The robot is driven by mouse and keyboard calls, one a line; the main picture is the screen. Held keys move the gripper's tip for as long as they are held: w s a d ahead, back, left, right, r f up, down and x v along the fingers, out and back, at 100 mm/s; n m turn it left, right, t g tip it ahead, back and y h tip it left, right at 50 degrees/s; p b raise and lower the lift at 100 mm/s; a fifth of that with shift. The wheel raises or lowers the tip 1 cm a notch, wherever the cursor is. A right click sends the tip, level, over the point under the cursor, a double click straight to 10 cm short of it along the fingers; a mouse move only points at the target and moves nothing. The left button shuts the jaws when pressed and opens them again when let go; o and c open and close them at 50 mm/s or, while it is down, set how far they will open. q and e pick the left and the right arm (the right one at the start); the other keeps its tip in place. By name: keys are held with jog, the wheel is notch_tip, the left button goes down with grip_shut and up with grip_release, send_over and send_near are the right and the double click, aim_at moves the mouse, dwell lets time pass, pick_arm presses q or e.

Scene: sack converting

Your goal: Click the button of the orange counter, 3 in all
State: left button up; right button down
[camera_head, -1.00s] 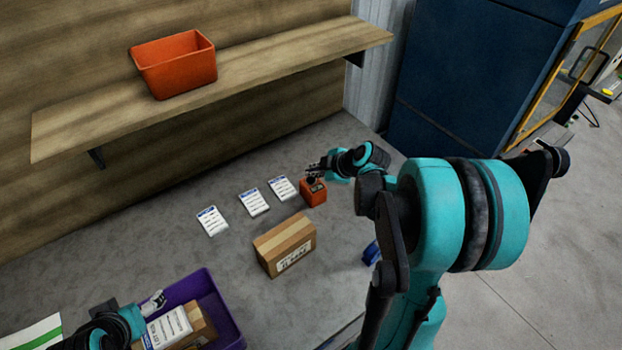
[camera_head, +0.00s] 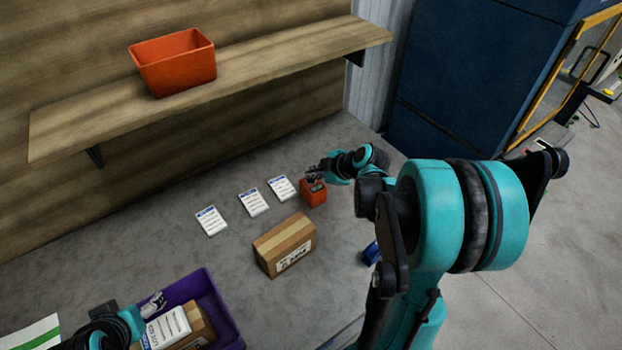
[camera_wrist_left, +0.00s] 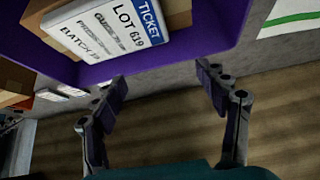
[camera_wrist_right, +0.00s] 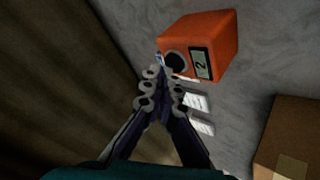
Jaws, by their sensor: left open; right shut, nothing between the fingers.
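The orange counter (camera_head: 313,192) stands on the grey table, right of a row of white tickets. In the right wrist view the counter (camera_wrist_right: 222,42) shows a dark round button (camera_wrist_right: 176,62) beside a small display that reads 2. My right gripper (camera_head: 316,173) is shut and empty, with its tips close to the button; in the right wrist view its fingertips (camera_wrist_right: 158,68) overlap the button's edge, and I cannot tell whether they touch it. My left gripper (camera_wrist_left: 162,78) is open and empty beside the purple tray (camera_wrist_left: 178,58).
Three white tickets (camera_head: 253,203) lie left of the counter. A cardboard box (camera_head: 285,245) stands in front of it. The purple tray holds another box with a ticket. A blue object (camera_head: 371,253) lies near my right arm. An orange bin (camera_head: 174,63) sits on the shelf above.

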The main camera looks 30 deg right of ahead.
aim_at(313, 180)
jog(key=shift+f+b, duration=0.5)
dwell(0.4)
dwell(0.3)
jog(key=shift+r+p, duration=0.8)
jog(key=shift+r, duration=0.15)
notch_tip(313, 180, up, 5)
jog(key=p, duration=0.4)
dwell(0.5)
